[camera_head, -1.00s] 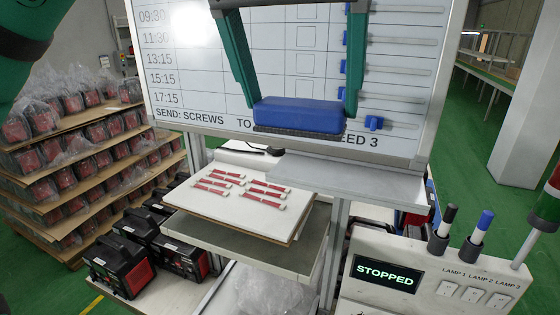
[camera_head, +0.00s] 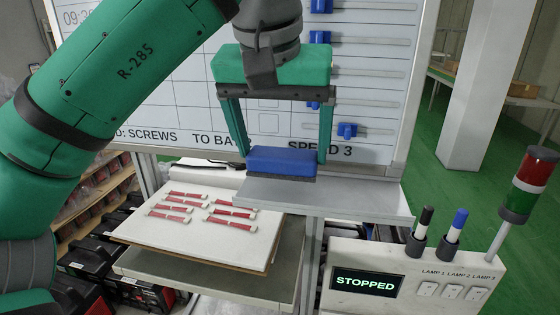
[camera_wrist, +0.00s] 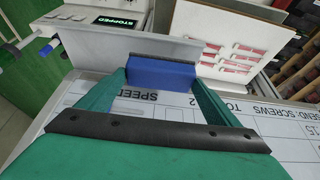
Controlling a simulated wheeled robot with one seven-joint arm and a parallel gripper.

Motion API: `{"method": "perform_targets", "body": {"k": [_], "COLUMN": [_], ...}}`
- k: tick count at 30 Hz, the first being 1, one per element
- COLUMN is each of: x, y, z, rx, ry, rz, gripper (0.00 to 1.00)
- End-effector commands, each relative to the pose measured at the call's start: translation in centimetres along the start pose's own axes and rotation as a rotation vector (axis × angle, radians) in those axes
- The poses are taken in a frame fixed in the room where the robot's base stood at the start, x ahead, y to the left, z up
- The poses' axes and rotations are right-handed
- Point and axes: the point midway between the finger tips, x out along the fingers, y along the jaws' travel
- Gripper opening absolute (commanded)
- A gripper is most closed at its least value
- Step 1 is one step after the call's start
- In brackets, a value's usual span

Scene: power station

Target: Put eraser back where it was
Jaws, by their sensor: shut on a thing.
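The blue eraser (camera_head: 282,161) with a dark underside is between the fingers of my gripper (camera_head: 276,158). My gripper is shut on it, one finger at each end. The eraser is at the left part of the grey ledge (camera_head: 340,197) below the whiteboard (camera_head: 376,82), at or just above its surface; I cannot tell if it touches. In the wrist view the eraser (camera_wrist: 160,82) also sits between the two fingers, close to the ledge (camera_wrist: 122,50).
Left of the ledge, a white board (camera_head: 150,232) holds several red-and-white pieces. At the right a control box (camera_head: 385,262) reads STOPPED, with a black marker (camera_head: 422,225), a blue marker (camera_head: 455,228) and a signal lamp (camera_head: 530,185). The ledge right of the eraser is clear.

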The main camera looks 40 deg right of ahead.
Motion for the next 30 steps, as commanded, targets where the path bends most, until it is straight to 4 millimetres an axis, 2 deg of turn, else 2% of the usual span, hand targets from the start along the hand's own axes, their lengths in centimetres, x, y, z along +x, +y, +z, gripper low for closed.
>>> {"method": "perform_targets", "body": {"k": [5, 13, 20, 21, 22, 30], "x": [0.8, 4.0, 4.2, 4.2, 4.2, 4.0], "y": [-0.3, -0.5, -0.8, -0.8, -0.8, -0.5], "z": [0.0, 1.1, 1.3, 1.3, 1.3, 1.2], "rx": [-0.007, -0.012, -0.018, -0.019, -0.019, -0.013], "ry": [-0.001, -0.001, 0.000, -0.001, -0.001, 0.000], "rz": [-0.002, -0.003, -0.008, -0.008, -0.008, -0.006], "gripper": [0.64, 0.64, 0.64, 0.95, 1.00, 1.00]}}
